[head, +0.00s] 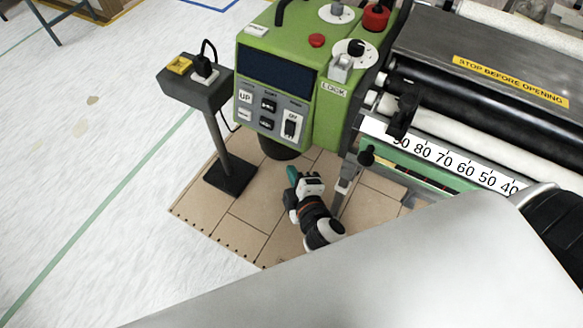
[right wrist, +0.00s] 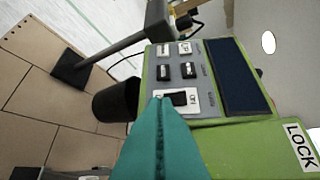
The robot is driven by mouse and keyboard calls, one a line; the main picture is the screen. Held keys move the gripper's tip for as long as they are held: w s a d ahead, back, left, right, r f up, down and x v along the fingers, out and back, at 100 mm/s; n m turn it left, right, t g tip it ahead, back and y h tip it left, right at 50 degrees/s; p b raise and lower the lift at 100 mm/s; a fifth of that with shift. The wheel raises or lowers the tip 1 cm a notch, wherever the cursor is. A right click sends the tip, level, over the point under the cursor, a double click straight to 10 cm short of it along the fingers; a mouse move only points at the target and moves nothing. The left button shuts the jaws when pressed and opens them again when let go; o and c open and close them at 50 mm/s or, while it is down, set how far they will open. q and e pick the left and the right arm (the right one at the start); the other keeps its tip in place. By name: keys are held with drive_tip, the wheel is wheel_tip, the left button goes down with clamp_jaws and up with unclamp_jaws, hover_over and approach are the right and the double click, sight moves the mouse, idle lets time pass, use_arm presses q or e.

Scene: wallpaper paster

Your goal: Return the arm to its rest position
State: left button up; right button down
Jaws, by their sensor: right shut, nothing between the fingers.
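My right gripper (head: 292,174) is in front of the green machine (head: 335,105), below its control panel and over the brown tiled floor patch. Its teal fingers are closed together with nothing between them. In the right wrist view the shut fingers (right wrist: 162,104) point toward the panel's ON/OFF rocker switch (right wrist: 179,98), overlapping its lower edge in the picture. In the head view the fingertips appear apart from the panel (head: 270,108); the exact gap cannot be told. My left gripper is not in view.
A stand with a grey box (head: 196,88), a yellow button and a plug rises left of the machine. A black bin (right wrist: 117,100) is below the panel. A numbered scale (head: 440,160) and rollers (head: 470,115) lie at right.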

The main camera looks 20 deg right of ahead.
idle(0.4)
drive_tip(key=s+f+m+g+y+p, duration=0.1)
drive_tip(key=s+f+m+g, duration=0.2)
drive_tip(key=f, duration=0.8)
drive_tip(key=s+f+g+p, duration=0.1)
drive_tip(key=s+f+g, duration=0.2)
drive_tip(key=s+f, duration=0.55)
drive_tip(key=s+d+f+m+g+p, duration=0.1)
drive_tip(key=s+d+f+m+g, duration=0.2)
drive_tip(key=s+f, duration=0.5)
drive_tip(key=s+d+f+m+g+p, duration=0.1)
drive_tip(key=s+d+f+m+g, duration=0.3)
drive_tip(key=s+f, duration=0.5)
drive_tip(key=s+d+m, duration=0.1)
drive_tip(key=s, duration=0.3)
drive_tip(key=shift+s+f, duration=0.25)
drive_tip(key=shift+f, duration=0.05)
